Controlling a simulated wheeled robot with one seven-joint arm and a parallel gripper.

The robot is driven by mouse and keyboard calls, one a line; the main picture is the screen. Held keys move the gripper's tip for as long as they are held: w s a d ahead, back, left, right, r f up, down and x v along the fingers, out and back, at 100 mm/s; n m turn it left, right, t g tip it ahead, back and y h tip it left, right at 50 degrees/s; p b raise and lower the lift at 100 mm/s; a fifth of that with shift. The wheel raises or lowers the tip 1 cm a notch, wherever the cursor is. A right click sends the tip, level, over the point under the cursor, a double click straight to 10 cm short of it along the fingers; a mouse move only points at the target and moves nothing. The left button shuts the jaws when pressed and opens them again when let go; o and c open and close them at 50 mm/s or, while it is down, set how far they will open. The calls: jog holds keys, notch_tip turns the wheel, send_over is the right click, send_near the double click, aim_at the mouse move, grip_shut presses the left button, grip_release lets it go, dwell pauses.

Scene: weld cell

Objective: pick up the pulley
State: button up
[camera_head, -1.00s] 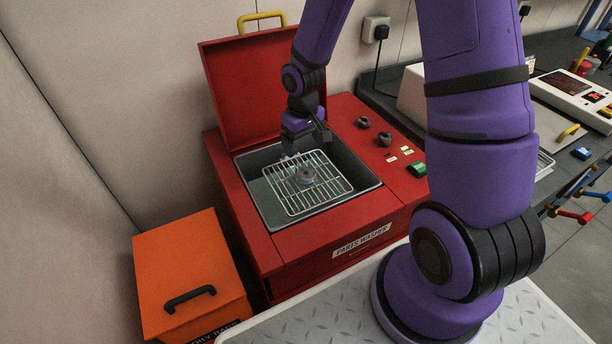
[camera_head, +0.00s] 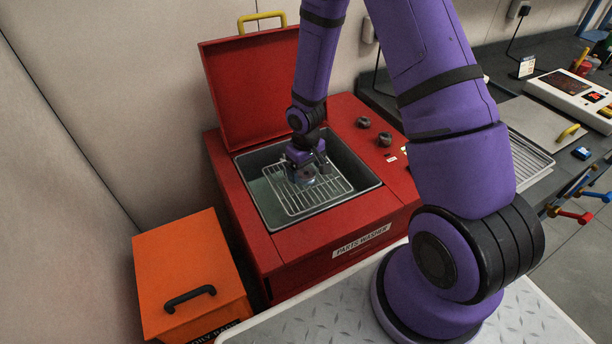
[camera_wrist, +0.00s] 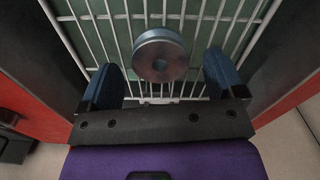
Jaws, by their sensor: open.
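The pulley (camera_wrist: 160,54) is a round grey metal piece with a small centre hole. It rests on the wire rack (camera_wrist: 207,30) inside the basin of the red parts washer. In the wrist view it lies between and slightly beyond the fingers of my gripper (camera_wrist: 163,78), with a gap on each side. The gripper is open and empty. In the head view my gripper (camera_head: 306,178) is low in the basin over the rack (camera_head: 335,188), and the pulley is mostly hidden behind it.
The parts washer (camera_head: 362,222) has basin walls close around the rack and a raised lid (camera_head: 245,90) behind. An orange box (camera_head: 190,265) with a black handle stands to its left. A bench with a device (camera_head: 570,92) is at the right.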

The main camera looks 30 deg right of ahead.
jog(key=shift+f, duration=0.6)
jog(key=shift+c, duration=0.4)
jog(key=c, duration=1.3)
jog(key=shift+o, duration=0.2)
jog(key=shift+r, duration=0.2)
